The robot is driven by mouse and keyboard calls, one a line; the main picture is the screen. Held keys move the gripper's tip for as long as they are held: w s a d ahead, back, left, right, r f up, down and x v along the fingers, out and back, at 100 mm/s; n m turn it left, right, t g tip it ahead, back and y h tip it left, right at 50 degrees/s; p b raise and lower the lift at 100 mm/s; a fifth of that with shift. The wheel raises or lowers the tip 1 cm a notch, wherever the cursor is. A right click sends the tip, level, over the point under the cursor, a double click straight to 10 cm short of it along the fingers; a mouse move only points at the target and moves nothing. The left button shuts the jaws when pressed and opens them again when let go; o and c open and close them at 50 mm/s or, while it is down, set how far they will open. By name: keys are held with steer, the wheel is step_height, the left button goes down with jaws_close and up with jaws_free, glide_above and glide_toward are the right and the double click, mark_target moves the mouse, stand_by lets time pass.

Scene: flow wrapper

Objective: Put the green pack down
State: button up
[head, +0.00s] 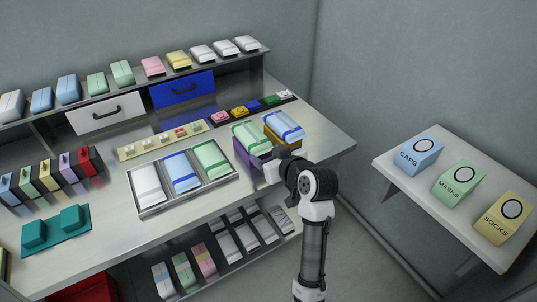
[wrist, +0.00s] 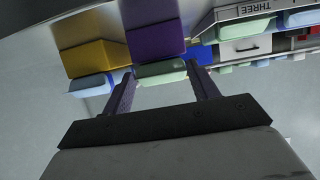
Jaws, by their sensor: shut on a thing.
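The green pack (head: 251,138), pale green with a lighter band, is at the top of a purple block-like stand (head: 247,160) on the bench's right part. In the wrist view, which is upside down, the green pack (wrist: 161,73) lies between the fingertips of my gripper (wrist: 162,82), beside the purple stand (wrist: 155,35). My gripper is shut on the pack. I cannot tell whether the pack rests on the stand or is just above it. The fingertips are mostly hidden in the head view.
A blue-banded pack (head: 284,125) on a yellow stand (wrist: 95,52) is close beside. A tray (head: 141,208) with white, blue and green packs is to the left. A row of small coloured items (head: 252,106) is behind. Labelled boxes (head: 460,184) stand on a right-hand shelf.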

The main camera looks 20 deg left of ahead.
steer(key=shift+f, duration=0.15)
steer(key=o, duration=1.1)
